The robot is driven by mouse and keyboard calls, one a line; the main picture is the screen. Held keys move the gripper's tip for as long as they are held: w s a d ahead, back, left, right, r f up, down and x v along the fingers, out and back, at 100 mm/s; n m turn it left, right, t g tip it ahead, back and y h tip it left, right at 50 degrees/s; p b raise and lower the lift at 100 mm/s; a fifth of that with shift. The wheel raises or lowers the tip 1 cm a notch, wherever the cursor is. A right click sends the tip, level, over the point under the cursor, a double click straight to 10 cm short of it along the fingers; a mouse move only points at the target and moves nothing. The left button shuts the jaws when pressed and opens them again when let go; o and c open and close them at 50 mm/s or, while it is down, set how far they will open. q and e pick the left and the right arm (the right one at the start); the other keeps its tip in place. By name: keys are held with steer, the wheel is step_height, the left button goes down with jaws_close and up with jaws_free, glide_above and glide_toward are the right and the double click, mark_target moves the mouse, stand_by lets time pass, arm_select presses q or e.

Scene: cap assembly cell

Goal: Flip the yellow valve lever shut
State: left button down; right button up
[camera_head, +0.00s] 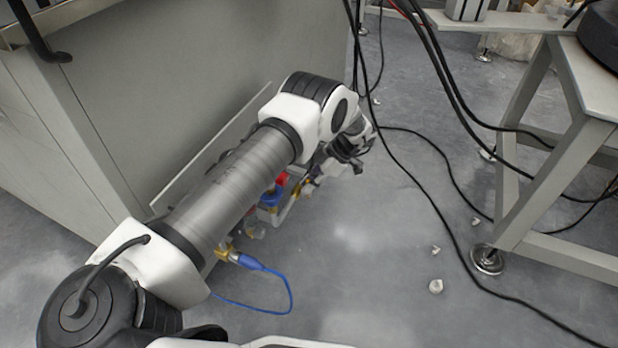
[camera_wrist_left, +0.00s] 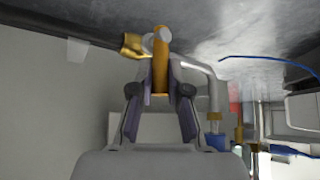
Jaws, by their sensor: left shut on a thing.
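The yellow valve lever (camera_wrist_left: 160,62) stands upright in the left wrist view, between the fingertips of my left gripper (camera_wrist_left: 160,84). The fingers are shut on it from both sides. A brass fitting (camera_wrist_left: 132,46) sits just left of the lever's upper end, and a pale round part touches there. In the head view my left gripper (camera_head: 352,162) is low near the floor, at the right end of the valve assembly. My arm hides much of that assembly, and I cannot make out the lever there. My right gripper is not in view.
A large grey cabinet (camera_head: 190,85) stands close behind my left arm. A blue hose (camera_head: 285,292) loops beside the piping, which has a red-and-blue part (camera_head: 270,196). Black cables (camera_head: 440,215) hang and trail to the right. A metal table frame (camera_head: 540,180) stands at right.

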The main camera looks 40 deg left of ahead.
arm_select(q)
steer(key=c, duration=1.1)
jaws_free()
steer(key=shift+c, duration=0.2)
steer(key=v, duration=1.2)
